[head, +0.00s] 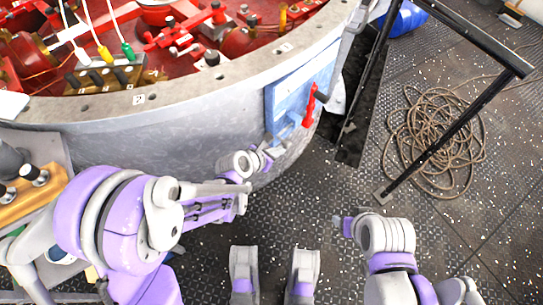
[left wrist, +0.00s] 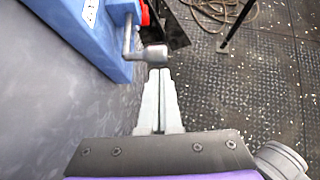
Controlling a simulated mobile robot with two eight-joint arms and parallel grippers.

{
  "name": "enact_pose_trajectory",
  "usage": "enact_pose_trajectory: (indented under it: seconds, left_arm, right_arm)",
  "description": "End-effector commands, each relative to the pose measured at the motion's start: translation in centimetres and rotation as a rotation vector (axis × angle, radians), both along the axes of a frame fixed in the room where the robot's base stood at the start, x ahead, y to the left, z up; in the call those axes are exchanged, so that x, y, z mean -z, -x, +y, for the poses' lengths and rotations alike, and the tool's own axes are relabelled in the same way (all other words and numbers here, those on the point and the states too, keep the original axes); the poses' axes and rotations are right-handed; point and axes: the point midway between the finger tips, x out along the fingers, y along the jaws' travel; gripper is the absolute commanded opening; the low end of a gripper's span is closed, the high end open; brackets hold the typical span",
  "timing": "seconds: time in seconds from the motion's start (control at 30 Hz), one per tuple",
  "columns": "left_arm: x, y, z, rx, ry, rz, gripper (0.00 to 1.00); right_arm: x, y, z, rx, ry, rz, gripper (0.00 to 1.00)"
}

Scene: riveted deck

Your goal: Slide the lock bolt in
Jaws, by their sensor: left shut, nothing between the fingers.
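The lock bolt (left wrist: 152,54) is a grey metal rod with a bent, rounded end. In the left wrist view it sticks out from the side of the blue lock box (left wrist: 95,28). The blue box (head: 286,98) also shows in the head view, on the side of the grey round hull. My left gripper (left wrist: 160,72) is shut and empty, its tips right at the bolt's rounded end; I cannot tell whether they touch. The left gripper (head: 267,156) is just below the box in the head view. My right gripper (head: 342,224) is at lower right, its fingers unclear.
A red handle (head: 309,106) stands on the box's right side. A black metal frame (head: 448,135) and a coiled rope (head: 436,140) are on the right. The dark riveted floor (head: 300,205) between hull and frame is clear. A shelf with knobs (head: 35,195) is at left.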

Motion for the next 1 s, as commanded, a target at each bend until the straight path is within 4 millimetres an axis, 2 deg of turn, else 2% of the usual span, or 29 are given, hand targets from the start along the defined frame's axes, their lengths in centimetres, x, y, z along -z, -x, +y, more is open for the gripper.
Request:
enact_pose_trajectory:
  seconds: [0.37, 0.73, 1.0]
  left_arm:
    - [0.0, -0.2, -0.2, 0.001, -0.001, 0.000, 0.00]
    - [0.0, -5.2, -4.5, 0.001, -0.001, -0.001, 0.00]
    - [-0.1, -5.8, -5.0, -0.001, 0.001, -0.002, 0.00]
  right_arm:
    - [0.0, 0.0, 0.0, 0.000, 0.000, 0.000, 0.63]
    - [0.1, 0.0, 0.0, 0.000, 0.000, 0.000, 0.63]
    - [0.1, 0.0, 0.0, 0.000, 0.000, 0.000, 0.63]
